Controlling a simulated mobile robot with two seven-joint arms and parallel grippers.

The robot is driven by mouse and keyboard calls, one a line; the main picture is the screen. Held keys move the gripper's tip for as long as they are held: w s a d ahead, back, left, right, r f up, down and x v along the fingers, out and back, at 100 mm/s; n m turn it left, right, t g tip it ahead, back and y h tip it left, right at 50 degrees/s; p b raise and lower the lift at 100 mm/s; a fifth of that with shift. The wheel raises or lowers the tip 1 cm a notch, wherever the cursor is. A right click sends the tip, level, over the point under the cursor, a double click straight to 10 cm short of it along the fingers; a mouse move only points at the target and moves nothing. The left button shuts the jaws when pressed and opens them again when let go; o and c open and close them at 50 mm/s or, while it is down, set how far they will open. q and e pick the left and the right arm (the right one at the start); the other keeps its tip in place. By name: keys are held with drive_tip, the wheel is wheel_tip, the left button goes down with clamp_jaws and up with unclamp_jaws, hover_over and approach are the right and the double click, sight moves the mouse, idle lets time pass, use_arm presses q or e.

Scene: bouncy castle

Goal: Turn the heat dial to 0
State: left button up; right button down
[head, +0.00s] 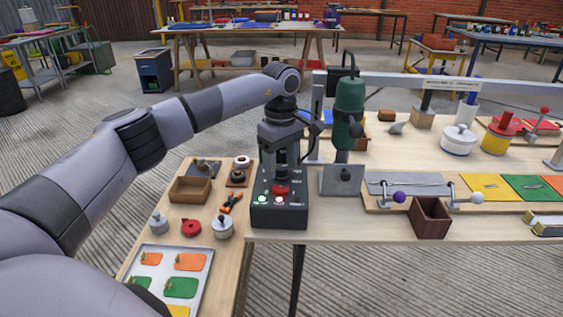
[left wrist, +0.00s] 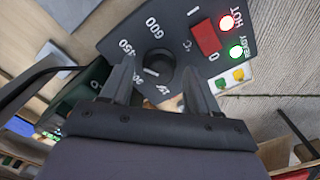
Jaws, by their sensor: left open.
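The heat dial (left wrist: 160,74) is a round dark knob with a short white mark, on a black control panel (left wrist: 178,28) in the left wrist view. The mark lies on the dial's left side, away from the 0. My left gripper (left wrist: 158,66) is open, one finger on each side of the dial; I cannot tell whether they touch it. In the head view the black control box (head: 279,216) stands at the table's front edge, under my left gripper (head: 280,176), which hides the dial. My right gripper is not in view.
The panel has a red switch (left wrist: 206,38), a lit red HOT lamp (left wrist: 227,24) and a lit green READY lamp (left wrist: 236,51). A green drill-like tool (head: 349,112) stands close right of the box. Orange-handled pliers (head: 229,202) and a lidded pot (head: 221,228) lie left.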

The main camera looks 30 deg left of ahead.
use_arm(q)
drive_tip(key=c, duration=1)
drive_tip(key=shift+c, duration=0.2)
